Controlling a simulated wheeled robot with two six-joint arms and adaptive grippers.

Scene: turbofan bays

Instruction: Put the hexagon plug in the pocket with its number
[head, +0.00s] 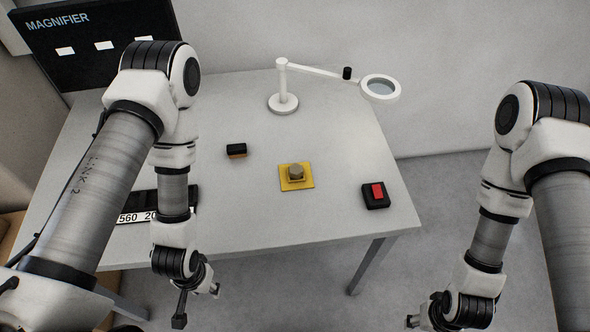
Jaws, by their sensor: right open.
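The hexagon plug (296,172) is a small brownish-grey piece on a yellow square base (284,184) in the middle of the table. A black block with a white number strip (133,217) reading "560 20" lies at the table's left front. My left arm hides part of this block, and its pockets cannot be made out. My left gripper (198,303) hangs by the table's front edge, away from the plug; its jaw state is unclear. My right gripper (420,320) is open, low at the bottom right, off the table and well apart from the plug.
A white magnifier lamp (283,103) stands at the back of the table (330,215). A small black and brown block (236,150) lies left of the plug. A black box with a red top (376,195) sits near the right edge. A dark "MAGNIFIER" board (100,45) stands behind left.

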